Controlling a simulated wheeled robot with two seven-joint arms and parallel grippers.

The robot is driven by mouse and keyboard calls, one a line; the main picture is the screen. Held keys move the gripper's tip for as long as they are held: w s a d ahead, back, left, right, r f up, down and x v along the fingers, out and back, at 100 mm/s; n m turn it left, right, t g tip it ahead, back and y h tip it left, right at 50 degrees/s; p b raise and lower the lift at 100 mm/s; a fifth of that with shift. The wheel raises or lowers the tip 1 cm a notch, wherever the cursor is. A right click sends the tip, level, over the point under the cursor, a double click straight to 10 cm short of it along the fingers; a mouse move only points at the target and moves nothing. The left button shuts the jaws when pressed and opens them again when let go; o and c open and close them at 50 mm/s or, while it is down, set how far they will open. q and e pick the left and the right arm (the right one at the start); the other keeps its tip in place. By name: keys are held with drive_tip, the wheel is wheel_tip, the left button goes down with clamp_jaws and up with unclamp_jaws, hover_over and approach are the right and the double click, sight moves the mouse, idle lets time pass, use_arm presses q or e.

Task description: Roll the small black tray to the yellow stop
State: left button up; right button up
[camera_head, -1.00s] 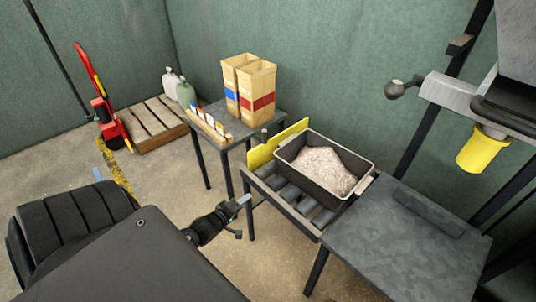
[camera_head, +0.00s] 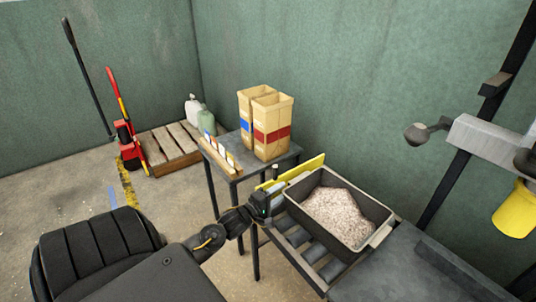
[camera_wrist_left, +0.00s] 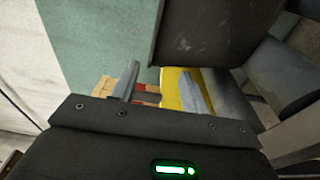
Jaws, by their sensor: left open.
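The small black tray (camera_head: 319,231), filled with pale grain (camera_head: 338,213), sits upright on the roller stand. Its dark wall (camera_wrist_left: 205,30) fills the top of the left wrist view. The yellow stop (camera_head: 306,168) is an upright plate at the rollers' far left end, close to the tray; I cannot tell whether they touch. It also shows in the left wrist view (camera_wrist_left: 171,88). My left gripper (camera_head: 272,196) is at the tray's left end, by the stop, partly hiding it. Its fingers (camera_wrist_left: 158,88) are apart with nothing held between them. My right gripper is not in view.
Bare rollers (camera_head: 298,237) show in front of the tray, and a grey table (camera_head: 385,280) adjoins at right. A small table (camera_head: 228,165) behind holds two paper sacks (camera_head: 266,122) and a card rack (camera_head: 220,155). A pallet (camera_head: 170,147) and red pallet jack (camera_head: 128,140) stand farther back.

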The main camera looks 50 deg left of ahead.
sight(289, 185)
use_arm(q)
drive_tip(key=w, duration=0.5)
drive_tip(key=shift+w, duration=0.15)
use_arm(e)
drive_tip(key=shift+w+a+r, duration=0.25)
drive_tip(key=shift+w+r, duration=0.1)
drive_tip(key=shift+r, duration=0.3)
use_arm(q)
drive_tip(key=shift+c, duration=0.2)
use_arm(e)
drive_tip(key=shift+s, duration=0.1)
use_arm(q)
drive_tip(key=c, duration=0.9)
clamp_jaws()
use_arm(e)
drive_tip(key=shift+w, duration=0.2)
use_arm(q)
drive_tip(key=shift+a, duration=0.1)
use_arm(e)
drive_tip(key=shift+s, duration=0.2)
